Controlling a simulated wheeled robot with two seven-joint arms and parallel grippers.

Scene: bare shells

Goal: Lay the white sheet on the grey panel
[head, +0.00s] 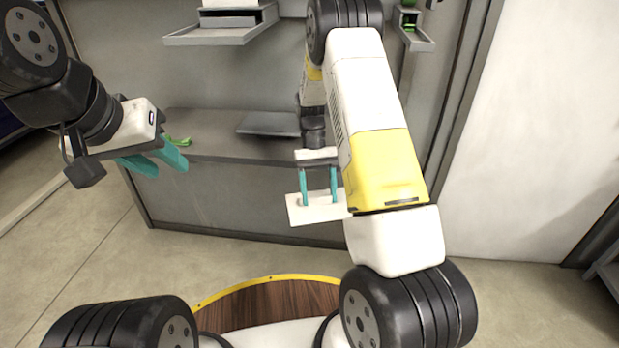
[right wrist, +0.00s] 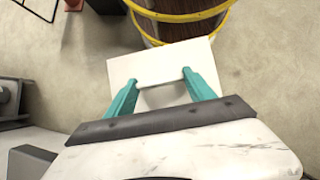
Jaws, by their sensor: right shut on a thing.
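The white sheet (head: 318,209) is held in front of the grey counter, lower than its top, with floor visible beyond it. My right gripper (head: 319,202) is shut on the sheet, its teal fingers on it. The sheet also shows in the right wrist view (right wrist: 150,66) as a flat pale piece sticking out past the fingertips (right wrist: 161,80). The grey panel (head: 268,124) lies on the counter top, behind and left of my right gripper, with nothing seen on it; my right arm hides its right end. My left gripper (head: 166,172) is open and empty, left of the panel.
The grey counter (head: 220,190) stands against a grey wall. A small green thing (head: 179,141) lies on its top, close to my left gripper. A tray-like shelf (head: 222,32) and a small holder with green things (head: 411,30) stick out above. Floor is clear in front.

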